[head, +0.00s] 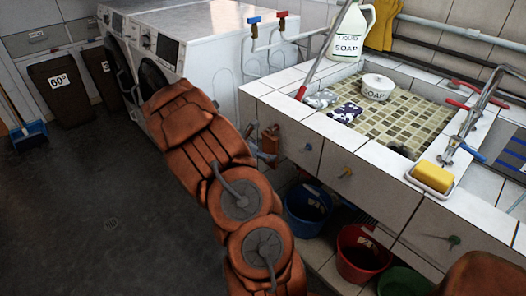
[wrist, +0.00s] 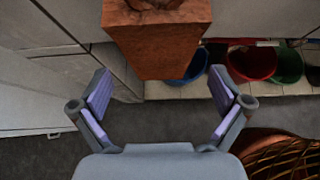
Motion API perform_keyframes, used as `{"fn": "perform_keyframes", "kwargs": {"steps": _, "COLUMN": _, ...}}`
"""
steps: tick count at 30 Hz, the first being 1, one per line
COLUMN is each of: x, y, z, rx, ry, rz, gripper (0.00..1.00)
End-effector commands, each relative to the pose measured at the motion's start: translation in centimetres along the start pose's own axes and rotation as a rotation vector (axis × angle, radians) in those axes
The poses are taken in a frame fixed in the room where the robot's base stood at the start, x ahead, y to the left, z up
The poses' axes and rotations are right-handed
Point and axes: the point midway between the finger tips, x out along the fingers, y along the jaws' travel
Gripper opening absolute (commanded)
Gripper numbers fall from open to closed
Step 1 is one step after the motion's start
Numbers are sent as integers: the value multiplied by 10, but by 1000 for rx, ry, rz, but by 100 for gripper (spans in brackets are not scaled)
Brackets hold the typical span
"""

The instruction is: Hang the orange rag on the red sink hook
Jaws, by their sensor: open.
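The orange rag (wrist: 158,45) hangs flat at the top middle of the wrist view, its lower edge just ahead of my gripper's fingertips. My gripper (wrist: 159,73) is open, one finger on each side of the rag's lower part, with gaps on both sides. In the head view, a small orange-brown patch (head: 268,142) beside my arm at the sink front seems to be the rag. My arm hides much of that spot. A yellow hook (head: 345,173) and a green hook (head: 454,240) are on the sink front. I cannot make out the red hook.
A blue bucket (head: 307,207), a red bucket (head: 362,252) and a green basin (head: 405,281) stand under the sink. White washing machines (head: 200,45) stand at the back left.

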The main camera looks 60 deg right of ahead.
Motion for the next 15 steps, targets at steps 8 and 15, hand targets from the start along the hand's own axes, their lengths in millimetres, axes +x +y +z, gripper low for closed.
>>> {"fn": "perform_keyframes", "kwargs": {"steps": 8, "x": -5, "y": 1, "z": 0, "rx": 0, "ry": -1, "rz": 1, "gripper": 100}}
{"fn": "perform_keyframes", "kwargs": {"steps": 15, "x": -36, "y": 1, "z": -1, "rx": -2, "ry": 1, "rz": 3, "gripper": 100}}
